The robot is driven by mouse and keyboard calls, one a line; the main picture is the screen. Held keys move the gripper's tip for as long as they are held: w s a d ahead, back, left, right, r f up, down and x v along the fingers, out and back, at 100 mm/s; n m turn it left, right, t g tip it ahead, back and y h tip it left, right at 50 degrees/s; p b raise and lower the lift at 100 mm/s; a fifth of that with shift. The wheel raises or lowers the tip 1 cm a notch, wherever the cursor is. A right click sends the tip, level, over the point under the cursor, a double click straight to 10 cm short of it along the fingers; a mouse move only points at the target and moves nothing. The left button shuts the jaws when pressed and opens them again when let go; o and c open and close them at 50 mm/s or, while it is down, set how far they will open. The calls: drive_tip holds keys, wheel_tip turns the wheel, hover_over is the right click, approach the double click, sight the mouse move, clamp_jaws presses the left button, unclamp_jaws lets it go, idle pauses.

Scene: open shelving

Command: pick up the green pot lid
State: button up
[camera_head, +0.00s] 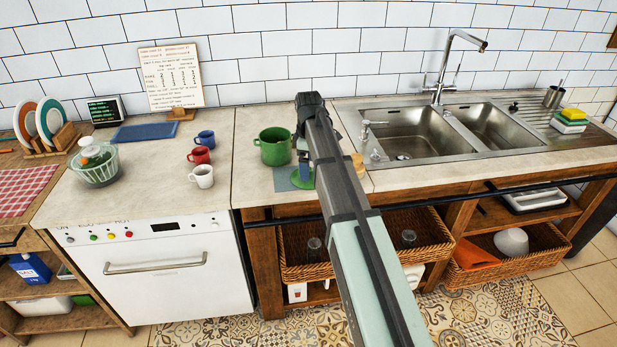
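The green pot lid (299,182) is on the counter beside the sink, just right of the green pot (274,148). Its right side is hidden behind my arm. A grey-blue mat or cloth (281,178) shows under or beside the lid. My gripper (304,170) points down at the lid, at or just above its top. Its fingers are small and partly covered by the arm, so I cannot tell if they are open, shut or touching the lid.
A blue mug (205,139), a red mug (199,155) and a white mug (202,176) stand on the left counter. The sink (420,133) is right of my arm. A small tan item (358,162) sits close to my arm. The counter front between the white mug and lid is clear.

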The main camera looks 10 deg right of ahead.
drive_tip(key=shift+f, duration=1.3)
drive_tip(key=shift+c, duration=0.5)
drive_tip(key=c, duration=0.9)
